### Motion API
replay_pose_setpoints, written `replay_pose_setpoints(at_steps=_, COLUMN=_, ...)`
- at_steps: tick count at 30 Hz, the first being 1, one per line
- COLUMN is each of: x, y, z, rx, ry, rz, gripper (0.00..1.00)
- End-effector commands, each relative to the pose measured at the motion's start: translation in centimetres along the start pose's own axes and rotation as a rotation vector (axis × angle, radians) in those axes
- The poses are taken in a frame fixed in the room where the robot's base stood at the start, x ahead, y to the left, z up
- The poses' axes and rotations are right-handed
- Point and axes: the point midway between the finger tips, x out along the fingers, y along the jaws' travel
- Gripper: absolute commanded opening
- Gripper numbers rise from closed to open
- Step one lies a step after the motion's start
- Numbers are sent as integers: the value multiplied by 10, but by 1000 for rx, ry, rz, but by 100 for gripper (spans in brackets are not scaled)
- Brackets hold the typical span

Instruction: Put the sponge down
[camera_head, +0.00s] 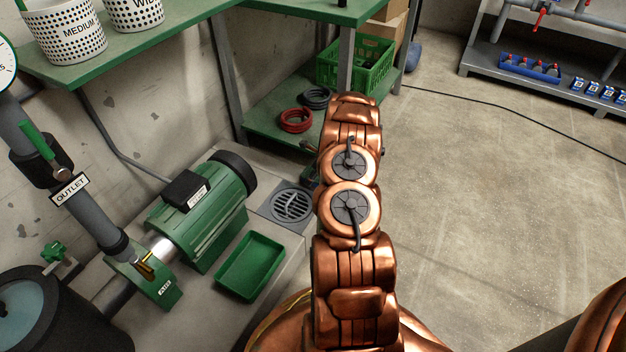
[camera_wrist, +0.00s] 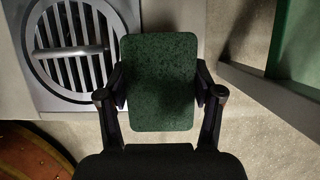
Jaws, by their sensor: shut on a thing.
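The sponge (camera_wrist: 160,84) is a dark green speckled block with rounded corners. In the wrist view my gripper (camera_wrist: 161,88) is shut on it, with one dark finger pressed on each side edge. The sponge is in front of the pale floor, close to the round drain grate. I cannot tell whether its underside touches anything. In the head view my copper-coloured arm covers most of the gripper, and the sponge cannot be made out there.
The drain grate (camera_head: 291,204) lies beside a green tray (camera_head: 250,265) and a green pump motor (camera_head: 203,210). A green shelf (camera_head: 262,121) holds red and dark cable coils and a green crate (camera_head: 357,66). Open concrete floor (camera_head: 480,200) lies to the right.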

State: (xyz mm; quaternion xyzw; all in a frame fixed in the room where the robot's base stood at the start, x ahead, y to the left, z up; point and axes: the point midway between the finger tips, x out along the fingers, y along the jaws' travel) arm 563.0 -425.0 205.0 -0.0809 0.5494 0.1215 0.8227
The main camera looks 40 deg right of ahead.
Motion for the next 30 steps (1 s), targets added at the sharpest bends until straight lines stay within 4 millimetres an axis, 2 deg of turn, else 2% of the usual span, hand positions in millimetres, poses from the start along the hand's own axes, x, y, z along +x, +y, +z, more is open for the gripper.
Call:
replay_pose_setpoints(at_steps=3, x=4, y=-11, z=5, rx=-1, ry=-2, rz=-4, gripper=28)
replay_pose_setpoints(at_steps=13, x=8, y=-18, z=11, rx=-1, ry=1, rz=1, gripper=28)
replay_pose_setpoints(at_steps=18, x=32, y=-18, z=0, rx=2, ry=1, rz=3, gripper=28)
replay_pose_setpoints(at_steps=21, x=41, y=-18, z=-3, rx=1, ry=1, rz=1, gripper=28)
replay_pose_setpoints(at_steps=30, x=40, y=-18, z=-2, rx=0, ry=0, rz=0, gripper=28)
